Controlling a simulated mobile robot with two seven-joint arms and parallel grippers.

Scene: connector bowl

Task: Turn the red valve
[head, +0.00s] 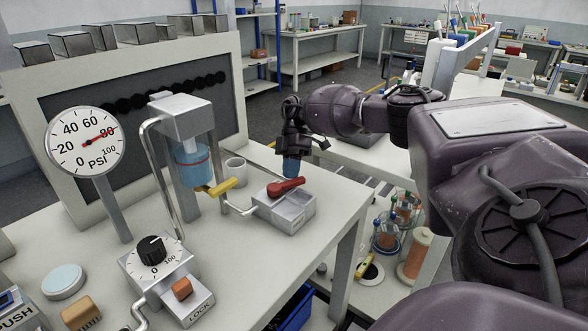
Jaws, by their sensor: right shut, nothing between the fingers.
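The red valve (286,187) is a lever handle on top of a small metal block (284,208) near the right edge of the white table. Its lever lies roughly level, with the broad end at the left. My right gripper (291,168) points down just above and behind the valve, its blue tip close to the lever. It is shut and holds nothing. I cannot tell whether the tip touches the lever. My left gripper is not in view.
A yellow lever (221,187) and a stand with a blue-filled vessel (193,165) are left of the valve. A white cup (235,170) stands behind it. A pressure gauge (86,142) and a dial box (160,270) are further left. The table's right edge is close.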

